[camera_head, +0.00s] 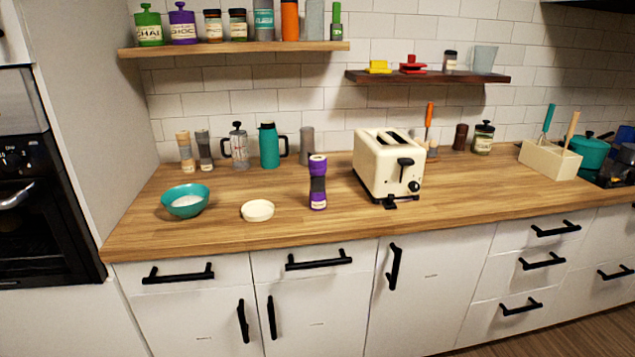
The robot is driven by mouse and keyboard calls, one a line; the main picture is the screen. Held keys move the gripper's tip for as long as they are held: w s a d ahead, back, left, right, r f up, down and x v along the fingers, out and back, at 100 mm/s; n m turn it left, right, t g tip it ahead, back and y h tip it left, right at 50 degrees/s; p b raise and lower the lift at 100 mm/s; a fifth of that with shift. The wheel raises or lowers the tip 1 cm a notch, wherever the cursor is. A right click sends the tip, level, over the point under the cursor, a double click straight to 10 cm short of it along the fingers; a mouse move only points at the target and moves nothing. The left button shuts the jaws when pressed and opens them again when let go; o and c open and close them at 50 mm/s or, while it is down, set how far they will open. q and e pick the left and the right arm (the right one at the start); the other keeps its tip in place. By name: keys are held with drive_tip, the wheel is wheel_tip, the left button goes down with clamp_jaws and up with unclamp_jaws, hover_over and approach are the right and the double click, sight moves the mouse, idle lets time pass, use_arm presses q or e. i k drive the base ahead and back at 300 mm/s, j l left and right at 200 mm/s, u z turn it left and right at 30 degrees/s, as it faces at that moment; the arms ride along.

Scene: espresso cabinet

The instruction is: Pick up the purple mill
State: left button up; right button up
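The purple mill (318,183) stands upright on the wooden counter, just left of the toaster. Neither of my grippers shows in the head view.
On the wooden counter (240,229), a cream toaster (380,170) stands right of the mill. A small white dish (257,211) and a teal bowl (185,203) are to its left. A teal jug (269,147) stands behind. Counter in front of the mill is clear.

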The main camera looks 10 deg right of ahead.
sight(318, 177)
drive_tip(key=i+l, duration=0.85)
drive_tip(key=i, duration=0.05)
